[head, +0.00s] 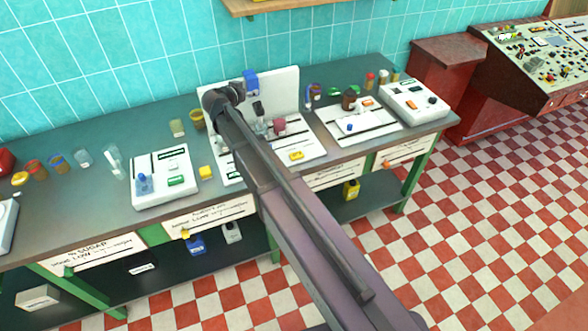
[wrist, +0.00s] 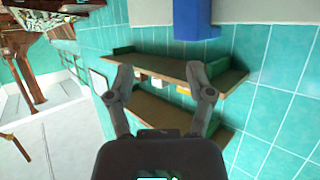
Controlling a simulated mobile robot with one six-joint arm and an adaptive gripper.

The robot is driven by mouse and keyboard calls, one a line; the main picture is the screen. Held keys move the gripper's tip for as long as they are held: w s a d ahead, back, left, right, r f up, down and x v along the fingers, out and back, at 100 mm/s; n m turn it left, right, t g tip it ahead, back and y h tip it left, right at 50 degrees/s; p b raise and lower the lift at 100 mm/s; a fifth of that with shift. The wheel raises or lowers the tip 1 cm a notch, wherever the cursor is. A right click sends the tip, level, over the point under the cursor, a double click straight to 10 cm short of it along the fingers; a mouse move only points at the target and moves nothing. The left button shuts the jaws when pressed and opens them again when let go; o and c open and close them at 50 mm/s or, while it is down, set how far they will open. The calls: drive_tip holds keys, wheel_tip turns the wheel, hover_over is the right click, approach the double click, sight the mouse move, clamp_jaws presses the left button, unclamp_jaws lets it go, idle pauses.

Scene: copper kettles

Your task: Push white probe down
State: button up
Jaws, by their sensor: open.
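My arm reaches over the bench to a station with a white upright panel (head: 284,88) and a white base plate (head: 312,150). My gripper (head: 240,89) is near the panel's upper left, close to a blue block (head: 251,80). In the wrist view my gripper (wrist: 160,80) is open, with nothing between its fingers. A blue block (wrist: 193,18) shows above and beyond the fingers there. I cannot make out a white probe in either view; my arm covers part of the station.
A white device (head: 160,178) with a blue knob stands left of the station; another white device (head: 414,102) stands right. Jars (head: 37,169) and small items crowd the dark bench (head: 95,205). The wrist view shows wall shelves (wrist: 150,110) and teal tiles.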

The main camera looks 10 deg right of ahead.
drive_tip(key=p+v, duration=0.2)
drive_tip(key=v, duration=0.5)
drive_tip(key=s+d+f+n+g+y+b, duration=0.2)
drive_tip(key=s+d+f+g+b, duration=0.2)
drive_tip(key=s+d+f, duration=0.3)
drive_tip(key=s+d+f+n+g+y+b, duration=0.2)
drive_tip(key=s+d+f+g+b, duration=0.2)
drive_tip(key=s+d+f, duration=0.3)
drive_tip(key=shift+s+f+g+b, duration=0.3)
drive_tip(key=shift+s+f+b, duration=0.45)
drive_tip(key=shift+s+f, duration=2)
drive_tip(key=shift+w+f, duration=0.35)
drive_tip(key=s+f+n+g+y, duration=0.1)
drive_tip(key=s+n+g+y, duration=0.1)
drive_tip(key=s, duration=0.6)
drive_tip(key=shift+s+n+y, duration=0.3)
drive_tip(key=shift+n+y, duration=0.3)
drive_tip(key=shift+y, duration=0.3)
